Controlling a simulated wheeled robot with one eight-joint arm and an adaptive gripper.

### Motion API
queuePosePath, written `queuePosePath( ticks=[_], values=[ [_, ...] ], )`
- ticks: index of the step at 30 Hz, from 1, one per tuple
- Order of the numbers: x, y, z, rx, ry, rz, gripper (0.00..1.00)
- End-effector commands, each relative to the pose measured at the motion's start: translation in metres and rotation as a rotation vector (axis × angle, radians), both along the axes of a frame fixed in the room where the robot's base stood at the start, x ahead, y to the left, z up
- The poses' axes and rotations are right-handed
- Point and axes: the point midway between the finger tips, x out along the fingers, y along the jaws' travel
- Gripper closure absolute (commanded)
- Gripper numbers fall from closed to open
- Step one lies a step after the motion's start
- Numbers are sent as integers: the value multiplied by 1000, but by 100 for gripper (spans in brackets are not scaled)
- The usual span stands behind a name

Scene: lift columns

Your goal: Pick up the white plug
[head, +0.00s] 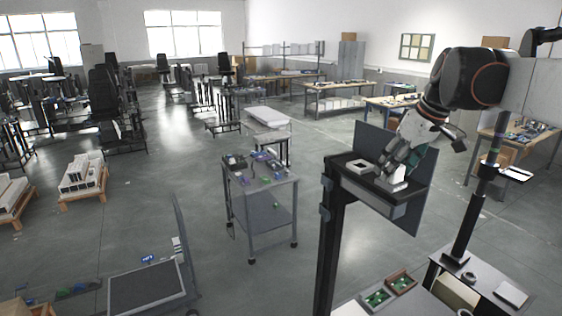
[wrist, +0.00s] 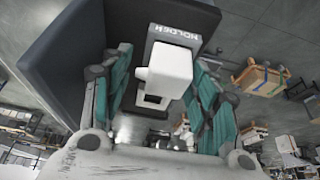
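The white plug (wrist: 172,68) is a blocky white piece in the middle of the wrist view, between the two teal-padded fingers of my gripper (wrist: 162,72). A gap shows between the left pad and the plug; the right pad is close to it, and contact is unclear. The fingers are spread apart. In the head view my gripper (head: 402,158) points down over the small dark shelf on the stand. A white piece (head: 396,183), seemingly the plug, shows just below the fingers there. The plug's underside is hidden.
A white square piece with a dark opening (head: 360,167) lies on the shelf, left of my gripper. A dark upright panel (head: 421,190) stands behind the shelf. A grey lettered block (wrist: 176,35) lies beyond the plug. A grey cart (head: 260,190) stands left, with open floor around it.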

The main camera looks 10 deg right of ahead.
Motion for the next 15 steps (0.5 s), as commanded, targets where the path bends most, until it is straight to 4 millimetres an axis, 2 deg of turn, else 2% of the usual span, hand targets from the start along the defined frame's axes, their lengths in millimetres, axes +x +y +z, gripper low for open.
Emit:
queuePosePath(
  ticks=[1, 4, 5, 15],
  values=[
    [-9, 4, 1, 0, 0, 1, 62],
    [-9, 4, 0, 0, 0, 1, 84],
    [-9, 4, 0, 0, 0, 1, 88],
    [-8, 4, 1, -1, -1, 0, 88]
  ],
)
